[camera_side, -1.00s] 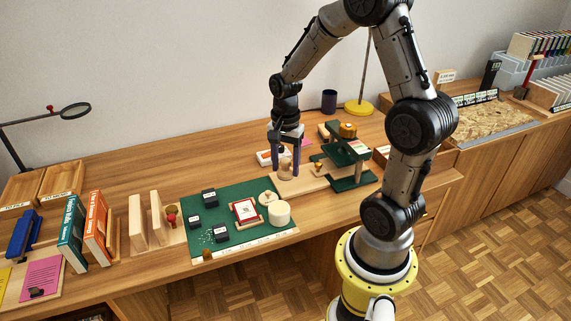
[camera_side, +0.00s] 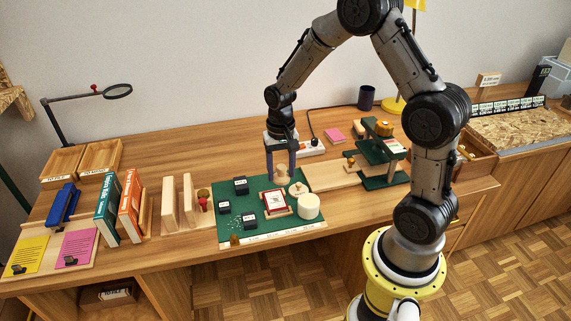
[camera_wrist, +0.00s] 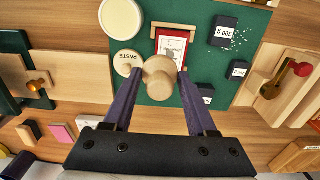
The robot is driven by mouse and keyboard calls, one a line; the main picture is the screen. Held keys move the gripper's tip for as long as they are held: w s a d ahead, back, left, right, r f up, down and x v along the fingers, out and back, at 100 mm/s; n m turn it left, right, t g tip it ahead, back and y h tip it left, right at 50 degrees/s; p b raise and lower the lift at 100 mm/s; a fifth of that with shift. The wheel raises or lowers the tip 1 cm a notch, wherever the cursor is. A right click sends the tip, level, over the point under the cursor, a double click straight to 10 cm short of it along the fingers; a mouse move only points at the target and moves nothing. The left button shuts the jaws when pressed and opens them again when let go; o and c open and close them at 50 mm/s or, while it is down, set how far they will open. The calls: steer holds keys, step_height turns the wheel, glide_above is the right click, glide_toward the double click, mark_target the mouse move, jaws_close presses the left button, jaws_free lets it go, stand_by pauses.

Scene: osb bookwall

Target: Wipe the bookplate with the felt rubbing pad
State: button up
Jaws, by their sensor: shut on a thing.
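My gripper (camera_side: 281,174) is shut on the knob of a round pale wooden pad (camera_wrist: 158,84), taken to be the felt rubbing pad. The pad's felt underside is hidden. The bookplate (camera_side: 275,202) is a white card with a red border in a small wooden holder on the green mat (camera_side: 250,190). In the wrist view the bookplate (camera_wrist: 171,52) lies just beyond the pad, partly covered by it. In the side view the pad is behind the bookplate, over the mat's back part. I cannot tell whether it touches the mat.
A paste tub (camera_wrist: 121,17) and its round lid (camera_wrist: 127,62) stand beside the bookplate. Dark weight blocks (camera_side: 240,185) sit to the left on the mat. A green press (camera_side: 378,155) is at right.

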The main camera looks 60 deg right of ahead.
glide_above(282, 198)
steer(key=shift+f, duration=2.75)
steer(key=shift+w+a+f, duration=0.3)
steer(key=shift+w+f, duration=0.1)
steer(key=shift+f, duration=0.2)
steer(key=shift+w+a, duration=0.95)
steer(key=shift+a, duration=0.2)
steer(key=shift+s+d, duration=1.35)
steer(key=shift+d, duration=0.2)
steer(key=shift+r, duration=4)
